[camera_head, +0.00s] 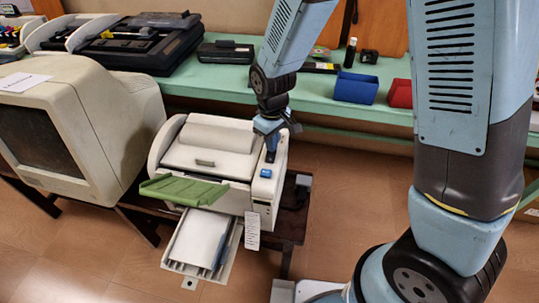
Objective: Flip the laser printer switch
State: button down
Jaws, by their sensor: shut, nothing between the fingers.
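The laser printer (210,141) is a cream-white machine on a low dark table, left of centre. A green tray (184,190) sticks out of its front, and a paper tray (203,240) with white sheets extends below. A small blue switch (266,173) sits on the right part of its top front. My gripper (270,157) points down just above and behind this switch, its dark fingers together and empty. I cannot tell whether the fingertips touch the printer. The switch's position, on or off, is too small to read.
An old cream monitor (85,125) stands left of the printer. Behind is a green bench (300,98) with a blue bin (356,88), a red bin (400,94) and a black case (135,43). A paper tag (252,231) hangs at the printer's front right.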

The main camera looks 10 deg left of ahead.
jog(key=shift+f, duration=0.45)
dwell(0.3)
jog(key=shift+r, duration=3.55)
